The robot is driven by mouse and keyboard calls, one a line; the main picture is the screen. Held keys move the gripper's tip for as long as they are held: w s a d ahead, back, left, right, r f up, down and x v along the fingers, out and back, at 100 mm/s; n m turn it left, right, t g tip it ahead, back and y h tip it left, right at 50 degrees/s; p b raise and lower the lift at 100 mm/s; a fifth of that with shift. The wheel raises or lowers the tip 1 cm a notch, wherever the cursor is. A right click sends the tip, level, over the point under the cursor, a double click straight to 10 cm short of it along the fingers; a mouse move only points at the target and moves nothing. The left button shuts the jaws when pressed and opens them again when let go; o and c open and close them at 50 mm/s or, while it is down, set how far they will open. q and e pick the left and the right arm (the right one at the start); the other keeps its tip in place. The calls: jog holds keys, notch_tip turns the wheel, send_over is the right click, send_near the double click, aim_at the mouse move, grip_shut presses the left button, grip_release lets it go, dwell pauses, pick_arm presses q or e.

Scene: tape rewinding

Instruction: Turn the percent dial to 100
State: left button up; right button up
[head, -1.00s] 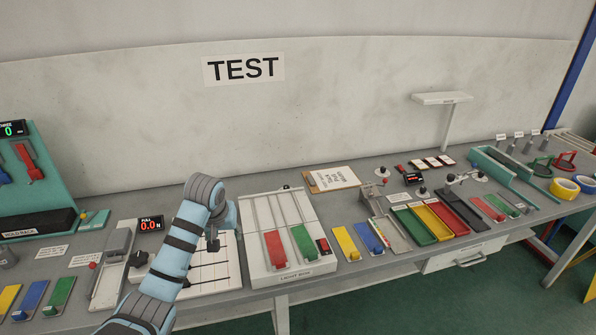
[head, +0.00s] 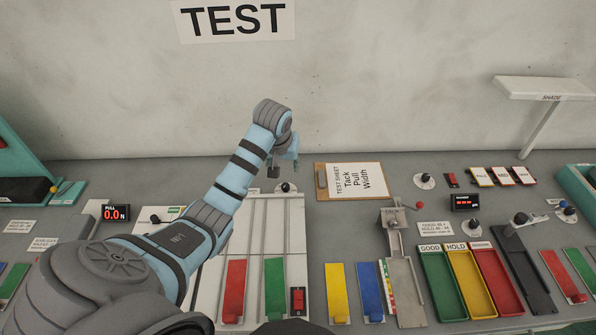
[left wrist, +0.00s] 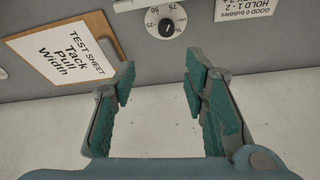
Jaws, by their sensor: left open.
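The percent dial (left wrist: 166,27) is a white disc with a black knob and marks 25, 50 and 75, at the top of the left wrist view. I cannot clearly tell where its pointer stands. In the head view the dial (head: 285,187) lies on the bench just left of the clipboard. My left gripper (head: 281,164) is just above and behind it in the picture. In the left wrist view the gripper (left wrist: 158,72) is open and empty, with its fingers apart and the dial beyond them, untouched. My right gripper is not in view.
The clipboard (head: 351,181) lies beside the dial. A white panel (head: 255,215) with red and green strips is in front. A metal fixture (head: 398,255) and coloured trays (head: 474,280) stand to the right. The wall (head: 400,80) rises behind.

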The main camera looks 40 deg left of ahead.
pick_arm(q)
jog(key=b, duration=0.2)
send_over(287, 184)
jog(key=s, duration=0.4)
jog(key=f, duration=0.7)
jog(key=shift+w+d+f, duration=0.15)
jog(key=shift+d+f, duration=0.1)
jog(key=shift+d, duration=0.15)
jog(key=x, duration=0.2)
jog(key=w+b+x, duration=0.1)
jog(key=x, duration=0.1)
jog(key=shift+r, duration=0.1)
jog(key=shift+w+f+b, duration=0.35)
jog(key=shift+w+f, duration=0.25)
jog(key=shift+f, duration=0.05)
jog(key=shift+r, duration=0.1)
jog(key=shift+s+r, duration=0.25)
jog(key=shift+s, duration=0.2)
jog(key=shift+c, duration=0.5)
jog(key=c, duration=0.6)
grip_shut()
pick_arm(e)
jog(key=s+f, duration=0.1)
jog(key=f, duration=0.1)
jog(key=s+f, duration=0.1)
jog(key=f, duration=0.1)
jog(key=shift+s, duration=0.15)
